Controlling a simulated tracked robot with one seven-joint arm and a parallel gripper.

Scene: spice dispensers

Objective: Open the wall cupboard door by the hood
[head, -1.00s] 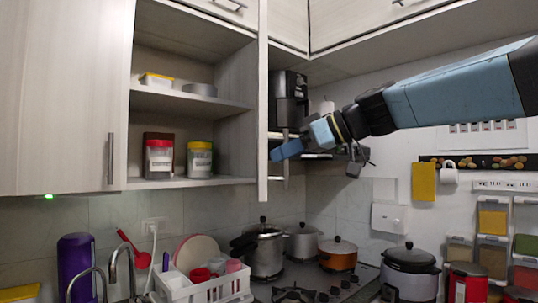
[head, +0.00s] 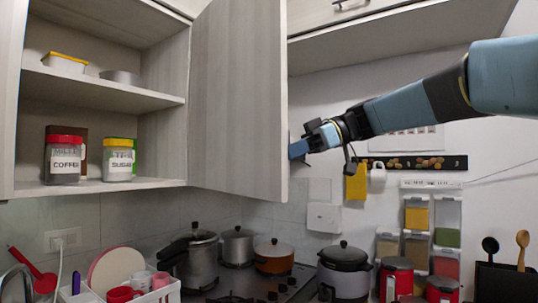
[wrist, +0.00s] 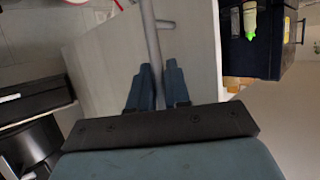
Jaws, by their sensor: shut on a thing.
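The wall cupboard door (head: 240,100) is a pale wood-grain panel. In the head view it stands swung out at the right side of the open cupboard (head: 164,101), its broad inner face showing. My gripper (head: 299,149) is at the door's right edge, partly hidden behind it. In the wrist view the fingers (wrist: 158,88) are shut on the metal bar handle (wrist: 151,45), which runs along the pale door face (wrist: 195,50). The handle is hidden behind the door in the head view.
Inside the cupboard are a coffee jar (head: 64,160), a sugar jar (head: 119,160) and a yellow-lidded box (head: 65,62). Below stand pots (head: 275,257), a rice cooker (head: 343,270) and a dish rack (head: 150,293). Spice dispensers (head: 417,218) hang on the right wall.

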